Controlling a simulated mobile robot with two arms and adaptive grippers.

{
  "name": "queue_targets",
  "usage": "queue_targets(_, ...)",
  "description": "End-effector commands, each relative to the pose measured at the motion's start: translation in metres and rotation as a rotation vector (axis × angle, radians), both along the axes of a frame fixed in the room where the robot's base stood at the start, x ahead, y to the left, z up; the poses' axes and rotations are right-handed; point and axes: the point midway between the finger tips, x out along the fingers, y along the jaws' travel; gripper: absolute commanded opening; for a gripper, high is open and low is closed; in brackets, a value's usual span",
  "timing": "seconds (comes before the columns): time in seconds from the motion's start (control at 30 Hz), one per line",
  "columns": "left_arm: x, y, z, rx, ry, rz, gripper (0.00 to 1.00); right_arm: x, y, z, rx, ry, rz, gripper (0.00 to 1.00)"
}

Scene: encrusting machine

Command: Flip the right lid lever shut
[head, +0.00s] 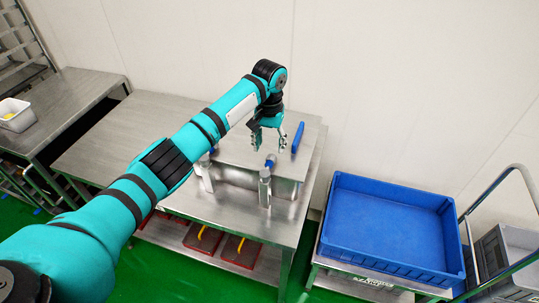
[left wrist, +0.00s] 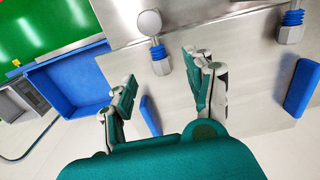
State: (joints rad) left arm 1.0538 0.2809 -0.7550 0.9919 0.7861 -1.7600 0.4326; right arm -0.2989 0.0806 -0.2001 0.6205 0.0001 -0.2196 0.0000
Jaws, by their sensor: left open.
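The steel machine lid (head: 240,150) carries two levers with blue collars along its front edge. The right lid lever (head: 265,187) stands at the front right; in the left wrist view its round knob (left wrist: 149,22) and blue collar show, with the metal end over the lid. The left lever (head: 206,177) also shows in the left wrist view (left wrist: 291,28). My left gripper (head: 269,150) is open and empty above the lid, just behind the right lever. In the left wrist view its fingertips (left wrist: 162,68) lie either side of the lever's metal end, with no clear contact.
Blue handles (head: 298,138) (left wrist: 303,88) sit on the lid. A blue crate (head: 385,225) stands on a low stand to the right, beside a trolley (head: 505,250). Red trays (head: 240,251) lie on the shelf below. Steel tables (head: 65,105) stand at the left.

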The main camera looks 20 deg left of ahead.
Motion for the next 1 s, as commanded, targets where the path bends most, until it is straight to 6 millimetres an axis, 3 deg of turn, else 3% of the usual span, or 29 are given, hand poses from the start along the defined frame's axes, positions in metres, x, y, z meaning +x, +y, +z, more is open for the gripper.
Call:
queue_targets(0.1,0.001,0.000,0.024,0.000,-0.003,0.000,0.54,-0.001,0.000,0.000,0.001,0.001,0.000,0.00)
queue_targets(0.33,0.001,0.000,0.048,0.000,-0.001,0.000,0.54,-0.001,0.000,0.000,0.001,0.002,0.000,0.00)
queue_targets(1.0,0.001,0.000,0.050,0.000,0.000,0.000,0.54,0.002,0.001,0.000,0.001,-0.003,0.000,0.00)
